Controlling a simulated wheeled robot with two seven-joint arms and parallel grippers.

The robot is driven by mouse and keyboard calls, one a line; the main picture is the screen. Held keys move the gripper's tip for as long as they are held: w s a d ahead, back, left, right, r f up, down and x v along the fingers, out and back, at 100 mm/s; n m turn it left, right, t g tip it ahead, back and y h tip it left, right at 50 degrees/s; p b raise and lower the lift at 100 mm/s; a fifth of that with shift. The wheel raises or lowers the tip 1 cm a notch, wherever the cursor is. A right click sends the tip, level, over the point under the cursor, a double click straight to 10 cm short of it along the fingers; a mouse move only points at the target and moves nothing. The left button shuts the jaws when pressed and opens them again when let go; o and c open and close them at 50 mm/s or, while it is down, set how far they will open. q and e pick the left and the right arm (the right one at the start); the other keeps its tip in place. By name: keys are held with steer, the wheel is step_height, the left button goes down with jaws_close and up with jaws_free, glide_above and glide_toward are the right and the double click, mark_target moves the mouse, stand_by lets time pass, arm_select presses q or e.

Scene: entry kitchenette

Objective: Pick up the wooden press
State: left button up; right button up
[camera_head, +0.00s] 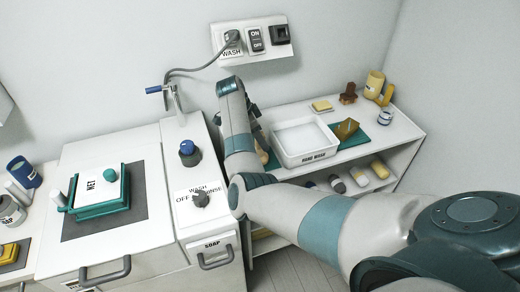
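A small dark brown object (348,93), which looks wooden and may be the press, stands at the back of the white shelf top, right of the white basin. A tan, rounded piece (262,154) shows just right of my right forearm, left of the basin. It is mostly hidden, and I cannot tell whether it is the press. My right arm comes in from the right and bends upward at the left end of the shelf. Its gripper (257,127) is mostly hidden behind the forearm, so its fingers cannot be made out. My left gripper is not in view.
The white hand-wash basin (305,141) sits on the shelf top, with a gold wedge (346,129) on a green mat at its right. Yellow cups (374,85) stand at the back right. The washer unit (110,235) with a green-framed tray (100,190) stands left.

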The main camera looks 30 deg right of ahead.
steer(key=p+x, duration=0.1)
steer(key=x, duration=0.2)
steer(key=shift+d+r, duration=0.1)
steer(key=shift+d+f, duration=0.1)
steer(key=shift+f, duration=0.35)
jaws_close()
